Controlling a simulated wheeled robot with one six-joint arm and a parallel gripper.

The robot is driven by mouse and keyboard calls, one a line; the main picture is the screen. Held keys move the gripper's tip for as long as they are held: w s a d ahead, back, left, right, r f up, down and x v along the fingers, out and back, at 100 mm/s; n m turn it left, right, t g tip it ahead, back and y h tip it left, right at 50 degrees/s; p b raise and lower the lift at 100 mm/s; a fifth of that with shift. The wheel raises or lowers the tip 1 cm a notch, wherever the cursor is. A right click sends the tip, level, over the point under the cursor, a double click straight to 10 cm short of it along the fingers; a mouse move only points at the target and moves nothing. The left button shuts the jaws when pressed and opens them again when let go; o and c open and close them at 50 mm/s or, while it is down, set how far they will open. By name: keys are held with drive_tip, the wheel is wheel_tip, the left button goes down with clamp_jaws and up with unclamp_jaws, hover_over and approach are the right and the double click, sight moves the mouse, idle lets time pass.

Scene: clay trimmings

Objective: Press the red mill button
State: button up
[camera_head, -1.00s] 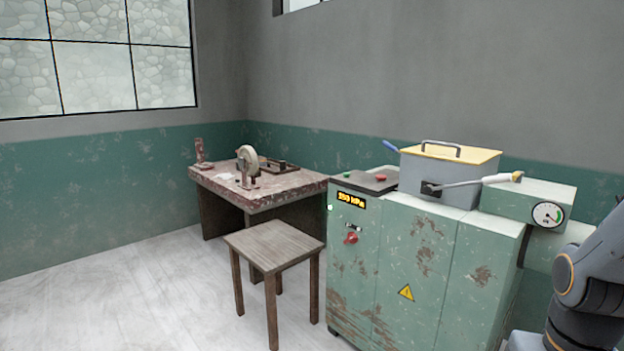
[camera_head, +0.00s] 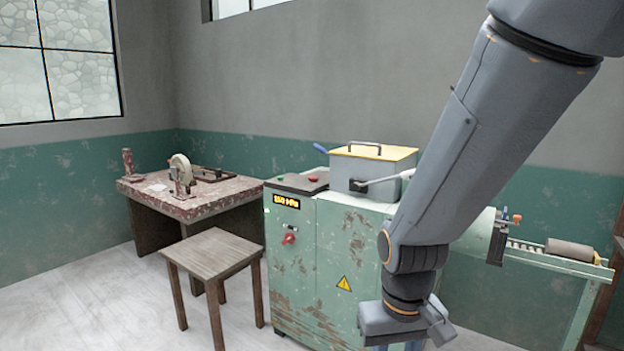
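The green mill machine (camera_head: 292,280) stands at the middle of the view, its paint worn with rust patches. On its dark top panel (camera_head: 290,184) are a small red button (camera_head: 312,178) at the right and a green button (camera_head: 284,177) at the left. A separate red knob (camera_head: 289,239) sits on the front face, below a lit yellow display (camera_head: 286,202). My gripper (camera_head: 400,345) hangs low in front of the machine, to the right of the buttons and well below them. Its fingers run off the bottom edge, so their opening is not clear.
A grey box with a yellow lid (camera_head: 374,152) and a lever (camera_head: 385,180) stands on the machine, right of the panel. A wooden stool (camera_head: 213,249) is at the front left. A worn worktable (camera_head: 180,205) stands behind it. A roller conveyor (camera_head: 555,258) extends right.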

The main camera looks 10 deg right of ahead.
drive_tip(key=shift+c, duration=0.4)
clamp_jaws()
idle(1.4)
